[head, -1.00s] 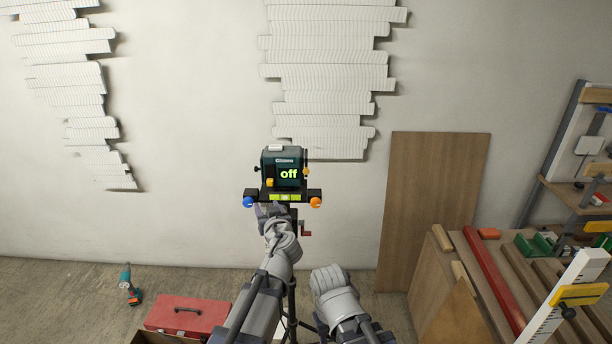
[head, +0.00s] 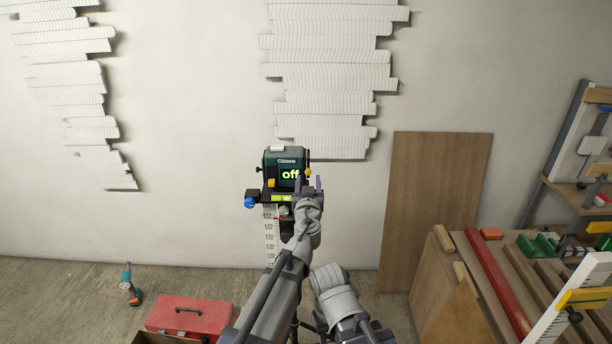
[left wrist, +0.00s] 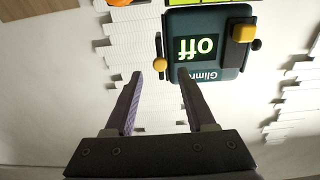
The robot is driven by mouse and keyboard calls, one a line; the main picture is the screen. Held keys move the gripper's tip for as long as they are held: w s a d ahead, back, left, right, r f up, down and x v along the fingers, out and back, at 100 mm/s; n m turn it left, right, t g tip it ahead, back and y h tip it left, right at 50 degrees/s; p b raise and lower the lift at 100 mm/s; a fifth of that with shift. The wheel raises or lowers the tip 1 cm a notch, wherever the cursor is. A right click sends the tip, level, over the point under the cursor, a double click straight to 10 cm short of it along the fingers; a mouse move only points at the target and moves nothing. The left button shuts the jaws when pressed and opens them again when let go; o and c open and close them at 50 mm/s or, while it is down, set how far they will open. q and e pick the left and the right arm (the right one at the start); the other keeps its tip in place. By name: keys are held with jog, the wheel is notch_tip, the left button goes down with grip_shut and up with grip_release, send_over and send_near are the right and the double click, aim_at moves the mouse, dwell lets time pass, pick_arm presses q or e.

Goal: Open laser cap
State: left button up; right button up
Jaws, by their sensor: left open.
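The laser (head: 285,160) is a dark teal box with a lit "off" on its face, mounted on a stand in front of the wall. It shows upside down in the left wrist view (left wrist: 207,20). It has a yellow block (head: 271,183) at its lower left and a small orange knob (head: 308,172) on its right side. I cannot tell which part is the cap. My left gripper (head: 311,184) is open at the laser's right side. In the left wrist view the orange knob (left wrist: 160,65) appears between its fingertips; contact is not clear. My right gripper is not visible.
A blue knob (head: 250,203) sits at the left end of the laser's mount. A workbench with a red bar (head: 495,280) stands at right, beside a leaning wood panel (head: 434,210). A red toolbox (head: 188,316) and a drill (head: 129,284) are at lower left.

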aim_at(308, 173)
pick_arm(q)
jog(key=w, duration=0.3)
jog(key=shift+w, duration=0.15)
grip_shut()
dwell(0.3)
dwell(1.0)
